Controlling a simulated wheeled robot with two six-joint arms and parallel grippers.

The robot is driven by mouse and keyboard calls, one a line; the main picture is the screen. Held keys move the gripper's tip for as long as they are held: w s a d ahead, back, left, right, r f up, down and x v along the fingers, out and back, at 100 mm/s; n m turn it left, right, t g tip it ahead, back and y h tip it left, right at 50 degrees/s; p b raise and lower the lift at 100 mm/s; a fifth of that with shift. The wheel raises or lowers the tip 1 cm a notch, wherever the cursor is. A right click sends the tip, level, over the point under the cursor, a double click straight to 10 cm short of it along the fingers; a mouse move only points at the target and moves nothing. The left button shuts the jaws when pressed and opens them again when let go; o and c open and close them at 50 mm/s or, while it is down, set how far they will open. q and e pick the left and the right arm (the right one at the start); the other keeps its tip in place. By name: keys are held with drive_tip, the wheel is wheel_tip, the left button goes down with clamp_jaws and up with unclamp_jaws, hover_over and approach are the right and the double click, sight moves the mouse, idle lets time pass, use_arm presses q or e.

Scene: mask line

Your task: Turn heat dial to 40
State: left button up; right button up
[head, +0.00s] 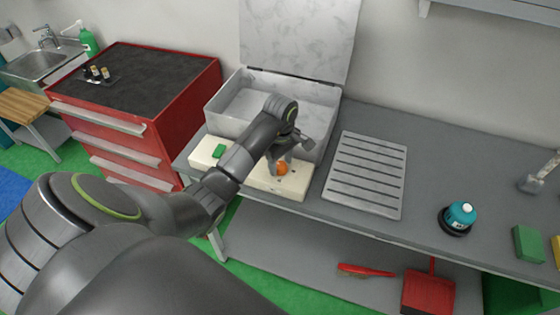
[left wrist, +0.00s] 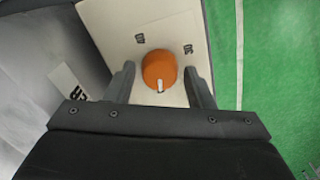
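The heat dial is an orange round knob (head: 282,168) on the cream front panel (head: 262,180) of a grey box machine with its lid raised. In the left wrist view the dial (left wrist: 159,66) has a white mark on its side toward the gripper's palm. My left gripper (head: 284,160) is over the dial. In the left wrist view its two fingers (left wrist: 162,80) stand on either side of the dial, with gaps visible, so it is open around it. My right gripper is not in view.
A green button (head: 218,151) is on the same panel, left of the dial. A slatted grey plate (head: 368,172) lies right of the machine. A teal-topped round item (head: 460,214) and a green block (head: 528,243) stand further right. A red drawer cabinet (head: 135,110) is at left.

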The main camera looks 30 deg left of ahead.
use_arm(q)
drive_tip(key=c, duration=0.7)
drive_tip(key=shift+c, duration=0.2)
